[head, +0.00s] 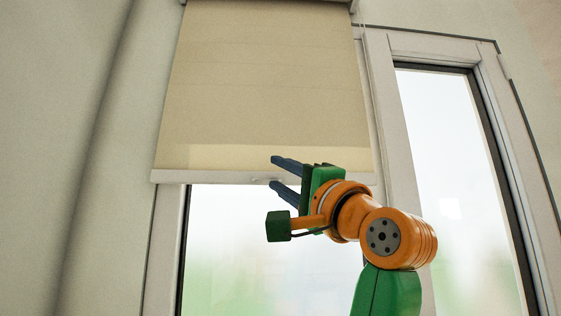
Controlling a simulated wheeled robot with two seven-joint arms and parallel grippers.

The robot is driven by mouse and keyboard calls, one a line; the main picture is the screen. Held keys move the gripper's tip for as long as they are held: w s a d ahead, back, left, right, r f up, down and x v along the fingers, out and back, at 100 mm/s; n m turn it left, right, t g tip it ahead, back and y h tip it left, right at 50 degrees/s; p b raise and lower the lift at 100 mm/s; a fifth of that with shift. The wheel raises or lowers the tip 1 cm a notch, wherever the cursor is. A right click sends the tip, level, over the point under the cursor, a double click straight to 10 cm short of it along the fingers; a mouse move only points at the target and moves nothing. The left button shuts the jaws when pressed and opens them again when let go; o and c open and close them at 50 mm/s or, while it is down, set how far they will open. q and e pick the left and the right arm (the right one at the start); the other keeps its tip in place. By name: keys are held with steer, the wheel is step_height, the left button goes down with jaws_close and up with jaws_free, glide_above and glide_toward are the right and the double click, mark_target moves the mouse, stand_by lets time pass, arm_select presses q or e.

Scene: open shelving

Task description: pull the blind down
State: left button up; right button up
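The beige blind (270,90) hangs from its holder at the top of the window and covers the upper part of the glass. Its pale bottom bar (215,178) runs across below the fabric. My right gripper (273,172) is at the bar, right of its middle, with its two blue fingers pointing left. The fingers are apart, one above the bar's line and one below it. Whether they touch the bar cannot be told. My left gripper is not in view.
Bare window glass (265,250) shows below the blind. A second, narrow window (455,170) with a white frame stands to the right. The wall (70,150) on the left is bare, and the space in front of it is clear.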

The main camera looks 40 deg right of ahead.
steer(key=shift+w+d+f, duration=0.1)
steer(key=shift+w+f, duration=0.1)
steer(key=shift+w, duration=0.45)
steer(key=shift+w+f, duration=0.2)
steer(key=shift+w, duration=0.6)
steer(key=c, duration=0.4)
steer(key=shift+s, duration=0.2)
jaws_close()
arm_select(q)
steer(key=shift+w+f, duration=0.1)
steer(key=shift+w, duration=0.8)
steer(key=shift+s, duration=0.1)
